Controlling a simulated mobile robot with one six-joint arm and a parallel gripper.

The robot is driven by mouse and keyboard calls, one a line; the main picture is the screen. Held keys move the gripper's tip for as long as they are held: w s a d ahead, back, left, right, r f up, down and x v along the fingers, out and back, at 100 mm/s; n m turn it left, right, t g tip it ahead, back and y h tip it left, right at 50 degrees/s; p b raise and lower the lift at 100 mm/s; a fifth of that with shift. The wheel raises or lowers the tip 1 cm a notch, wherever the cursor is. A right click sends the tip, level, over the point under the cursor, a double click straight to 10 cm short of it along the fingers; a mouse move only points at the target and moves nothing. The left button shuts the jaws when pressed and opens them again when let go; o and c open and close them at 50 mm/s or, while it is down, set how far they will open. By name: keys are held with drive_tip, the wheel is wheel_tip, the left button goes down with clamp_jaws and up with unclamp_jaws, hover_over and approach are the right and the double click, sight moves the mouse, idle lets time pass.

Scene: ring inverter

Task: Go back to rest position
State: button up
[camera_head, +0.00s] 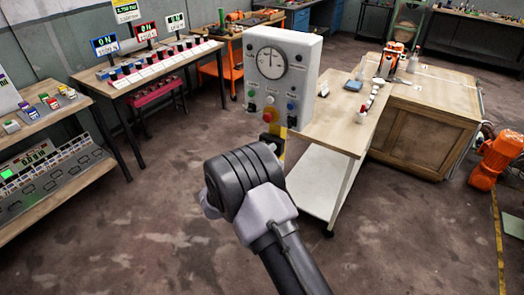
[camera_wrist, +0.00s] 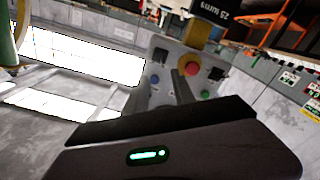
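My gripper (camera_head: 271,143) is mostly hidden behind my own wrist in the head view. Its dark tip shows just below and in front of the grey control box (camera_head: 283,75). The box has a round dial, a red button and several coloured knobs. In the wrist view, my gripper's dark body with a green light fills the bottom. Dark finger shapes point at the box face, near the red button (camera_wrist: 189,66) and the green button (camera_wrist: 205,94). The finger gap is not clear. A yellow part (camera_wrist: 196,36) with a black label stands beyond. I see nothing held.
A wooden-topped table (camera_head: 335,125) stands right of the box, with small items on it. A wooden cabinet (camera_head: 425,105) adjoins it. A bench with switches (camera_head: 160,65) and shelves (camera_head: 50,200) line the left. The floor (camera_head: 140,230) at front left is clear.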

drive_tip(key=shift+v, duration=1)
